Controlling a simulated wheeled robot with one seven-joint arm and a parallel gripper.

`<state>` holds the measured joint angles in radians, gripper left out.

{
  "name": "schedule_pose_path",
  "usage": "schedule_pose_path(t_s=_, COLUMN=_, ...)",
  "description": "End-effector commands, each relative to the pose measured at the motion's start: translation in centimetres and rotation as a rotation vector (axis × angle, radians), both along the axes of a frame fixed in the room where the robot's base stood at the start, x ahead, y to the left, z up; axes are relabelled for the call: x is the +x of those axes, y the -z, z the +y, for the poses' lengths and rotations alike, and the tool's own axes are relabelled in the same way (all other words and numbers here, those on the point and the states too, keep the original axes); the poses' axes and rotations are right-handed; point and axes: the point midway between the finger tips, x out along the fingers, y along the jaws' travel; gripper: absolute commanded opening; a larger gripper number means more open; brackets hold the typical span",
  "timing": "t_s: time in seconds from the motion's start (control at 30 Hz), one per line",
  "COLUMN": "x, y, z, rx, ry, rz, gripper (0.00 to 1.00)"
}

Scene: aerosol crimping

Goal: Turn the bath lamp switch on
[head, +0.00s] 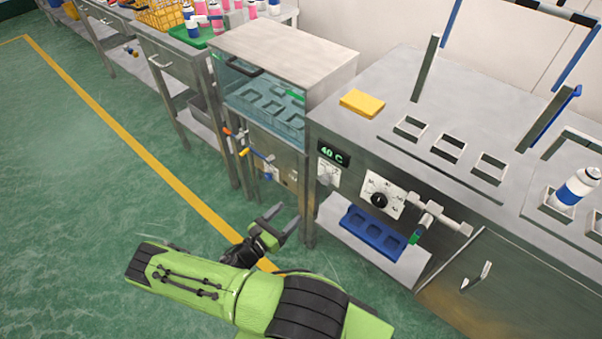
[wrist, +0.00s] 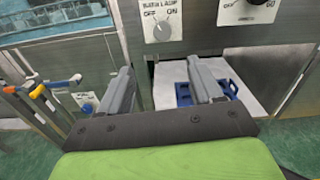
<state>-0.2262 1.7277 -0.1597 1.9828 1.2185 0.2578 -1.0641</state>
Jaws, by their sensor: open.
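The bath lamp switch (wrist: 163,29) is a pale knob on a white plate marked BATH LAMP, OFF and ON, near the top middle of the wrist view. Its pointer seems tilted toward the OFF side, though the knob is small. In the head view the switch (head: 326,176) sits on the steel bench front, below the green 40 C display (head: 333,153). My gripper (head: 281,223) is open and empty, in front of the bench and lower than the switch. In the wrist view its two grey fingers (wrist: 163,88) stand apart below the switch, touching nothing.
A temperature dial (head: 380,199) and a green-handled valve (head: 425,221) are right of the switch. A blue tray (head: 374,232) lies on the low shelf. Coloured valve handles (head: 243,142) stick out at left, under the glass-fronted bath (head: 262,101). Green floor is open at left.

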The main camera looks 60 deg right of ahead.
Motion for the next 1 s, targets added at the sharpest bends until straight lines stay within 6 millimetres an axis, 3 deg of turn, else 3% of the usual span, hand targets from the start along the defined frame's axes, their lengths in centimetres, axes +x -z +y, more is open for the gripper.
schedule_pose_path(t_s=0.17, x=-0.7, y=0.0, z=-3.0, rx=-0.001, ry=0.008, rz=0.0, gripper=0.65)
schedule_pose_path(t_s=0.6, x=-2.2, y=0.1, z=-13.4, rx=0.0, ry=0.006, rz=-0.005, gripper=0.65)
schedule_pose_path(t_s=0.77, x=-2.5, y=0.0, z=-15.2, rx=0.0, ry=0.004, rz=-0.004, gripper=0.65)
schedule_pose_path(t_s=1.0, x=-2.4, y=-0.1, z=-15.4, rx=0.001, ry=0.002, rz=-0.003, gripper=0.65)
